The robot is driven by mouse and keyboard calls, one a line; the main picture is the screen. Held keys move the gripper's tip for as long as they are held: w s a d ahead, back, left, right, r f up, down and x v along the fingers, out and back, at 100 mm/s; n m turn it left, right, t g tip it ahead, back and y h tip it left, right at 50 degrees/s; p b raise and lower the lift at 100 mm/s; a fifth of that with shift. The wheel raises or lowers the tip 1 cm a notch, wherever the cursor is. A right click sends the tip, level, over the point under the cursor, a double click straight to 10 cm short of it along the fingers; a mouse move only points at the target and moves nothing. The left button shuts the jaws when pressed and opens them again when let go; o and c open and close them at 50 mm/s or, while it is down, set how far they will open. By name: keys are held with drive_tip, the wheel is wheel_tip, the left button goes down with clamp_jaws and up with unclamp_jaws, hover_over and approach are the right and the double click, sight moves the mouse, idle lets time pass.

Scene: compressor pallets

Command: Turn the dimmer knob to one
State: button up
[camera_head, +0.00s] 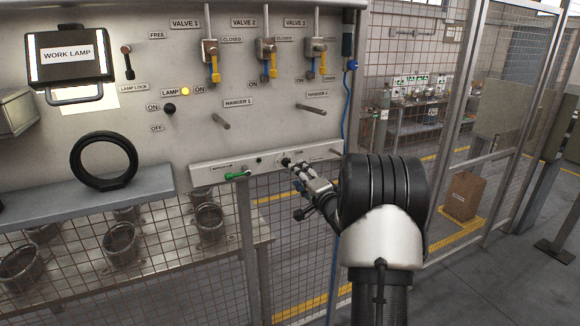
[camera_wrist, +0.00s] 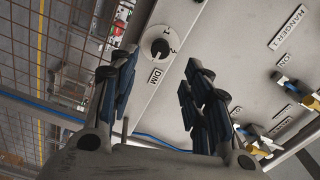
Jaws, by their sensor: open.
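The dimmer knob (camera_wrist: 160,48) is a small dark round knob on a pale dial, with a "DIM" label and small number marks beside it. In the wrist view it lies between and beyond the fingertips of my gripper (camera_wrist: 160,64). The fingers are spread open and nothing shows between them. I cannot clearly tell which mark the knob points to. In the head view my gripper (camera_head: 297,172) is right at the knob (camera_head: 285,161) on the lower strip of the panel. Its fingers partly cover the spot, and I cannot tell whether they touch it.
A green handle (camera_head: 237,175) sits on the same strip, left of the knob. Hanger pegs (camera_head: 221,123) stick out above, below the yellow-handled valves (camera_head: 213,66). A black ring (camera_head: 104,160) stands on the left shelf. Wire mesh fence (camera_head: 405,45) lies right of the panel.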

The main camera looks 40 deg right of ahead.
sight(288, 164)
drive_tip(key=x, duration=0.7)
drive_tip(key=shift+w+d, duration=0.1)
drive_tip(key=shift+w, duration=0.25)
clamp_jaws()
